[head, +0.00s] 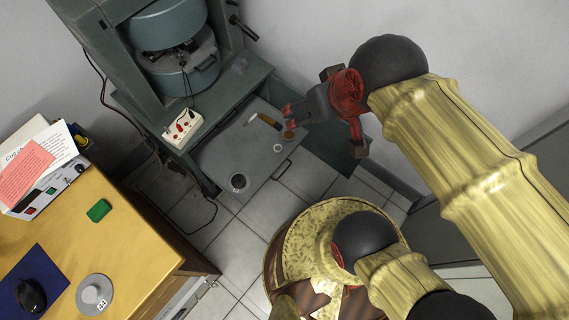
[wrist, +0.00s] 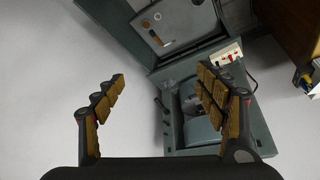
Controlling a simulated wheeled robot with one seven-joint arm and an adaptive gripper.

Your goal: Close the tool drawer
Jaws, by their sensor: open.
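The tool drawer (head: 222,158) is a grey, shallow drawer standing pulled out from the green cabinet below the magnet. A dark handle (head: 283,170) shows at its front edge. The drawer also shows at the top of the wrist view (wrist: 185,22). My gripper (head: 322,130) is open, above and to the right of the drawer in the head view, with nothing between its fingers. In the wrist view both fingers (wrist: 162,76) stand wide apart. I cannot tell its exact height above the drawer.
The green magnet (head: 178,60) stands on the cabinet, with a white switch box (head: 183,128) beside the drawer. A wooden desk (head: 140,240) is at lower left. Tiled floor (head: 275,205) lies clear in front of the drawer. A wall is behind my arm.

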